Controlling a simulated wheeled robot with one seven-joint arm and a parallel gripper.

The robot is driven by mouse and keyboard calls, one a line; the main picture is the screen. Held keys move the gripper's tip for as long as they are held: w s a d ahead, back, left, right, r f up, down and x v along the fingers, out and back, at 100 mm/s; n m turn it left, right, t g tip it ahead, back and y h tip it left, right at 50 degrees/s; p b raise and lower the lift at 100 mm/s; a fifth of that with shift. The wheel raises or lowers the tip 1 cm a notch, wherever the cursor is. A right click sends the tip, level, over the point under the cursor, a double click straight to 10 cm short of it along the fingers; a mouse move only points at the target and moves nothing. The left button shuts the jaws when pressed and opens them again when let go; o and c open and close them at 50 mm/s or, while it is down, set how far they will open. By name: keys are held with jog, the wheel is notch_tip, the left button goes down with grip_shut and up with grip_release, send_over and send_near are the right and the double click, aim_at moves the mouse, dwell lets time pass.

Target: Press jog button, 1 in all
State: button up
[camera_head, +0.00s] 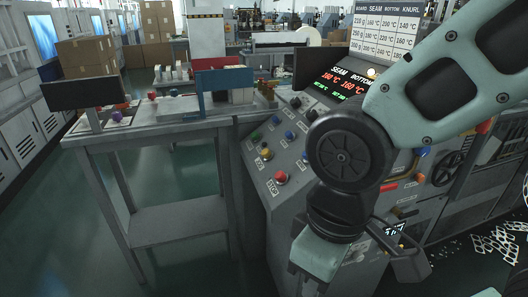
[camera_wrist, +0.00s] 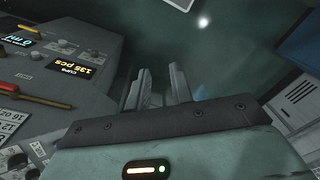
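The control panel (camera_head: 270,160) carries several round buttons. A green button (camera_head: 254,136), a blue button (camera_head: 290,135), a yellow button (camera_head: 265,154) and a red button (camera_head: 281,177) sit on its sloped left part. Their labels are too small to read surely, so I cannot tell which is the jog button. My gripper is low in front of the panel in the head view, with its fingertips out of sight. In the wrist view my gripper (camera_wrist: 160,80) has its two fingers apart with nothing between them. It is away from the panel, over dark floor.
A lit display (camera_head: 340,85) and a settings chart (camera_head: 388,30) stand above the panel. A grey table (camera_head: 170,130) stands at left. In the wrist view a panel with a counter display (camera_wrist: 75,67) is at left. My arm hides much of the panel's right part.

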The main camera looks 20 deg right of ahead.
grip_shut()
dwell(1.4)
